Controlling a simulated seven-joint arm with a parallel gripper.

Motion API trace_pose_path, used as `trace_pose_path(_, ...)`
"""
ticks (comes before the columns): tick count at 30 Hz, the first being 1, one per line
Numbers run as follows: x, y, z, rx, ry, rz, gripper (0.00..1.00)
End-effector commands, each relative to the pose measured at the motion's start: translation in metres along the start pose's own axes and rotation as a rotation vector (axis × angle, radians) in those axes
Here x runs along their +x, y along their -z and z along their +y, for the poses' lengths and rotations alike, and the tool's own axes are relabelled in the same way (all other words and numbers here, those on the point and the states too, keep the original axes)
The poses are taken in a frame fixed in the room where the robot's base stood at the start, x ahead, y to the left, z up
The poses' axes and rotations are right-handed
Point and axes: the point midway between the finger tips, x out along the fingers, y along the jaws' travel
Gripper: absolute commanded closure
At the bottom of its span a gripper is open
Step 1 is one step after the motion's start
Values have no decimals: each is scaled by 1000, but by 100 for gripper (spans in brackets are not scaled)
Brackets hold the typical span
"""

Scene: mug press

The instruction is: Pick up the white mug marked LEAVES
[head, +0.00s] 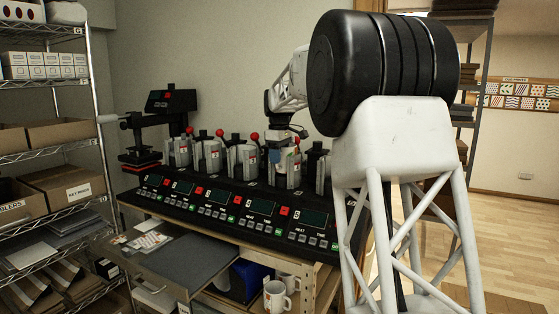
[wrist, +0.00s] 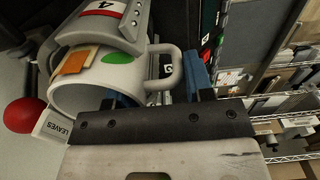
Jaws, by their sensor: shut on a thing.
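In the wrist view, the white mug (wrist: 90,80) lies across the picture, with a green patch and an orange patch on its side. The grey clamp of a press (wrist: 107,22) marked 4 wraps part of it. A small tag reading LEAVES (wrist: 58,126) shows at the lower left. My gripper (wrist: 158,88) has blue fingers, one against the mug and one beyond its handle. It is shut on the mug at the handle side; the exact contact is partly hidden.
Several mug presses with red knobs (head: 255,136) stand close together on a black control console (head: 230,207). A flat press (head: 140,150) stands at its left. Other white mugs (head: 275,297) sit on the shelf below. A wire rack (head: 93,100) is at left.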

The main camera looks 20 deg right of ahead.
Motion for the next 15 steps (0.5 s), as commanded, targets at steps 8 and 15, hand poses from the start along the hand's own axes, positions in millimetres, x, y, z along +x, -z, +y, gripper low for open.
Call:
trace_pose_path(8, -39, 0, 0, 0, -2, 2, 86)
trace_pose_path(15, -72, 0, 0, 0, -2, 1, 86)
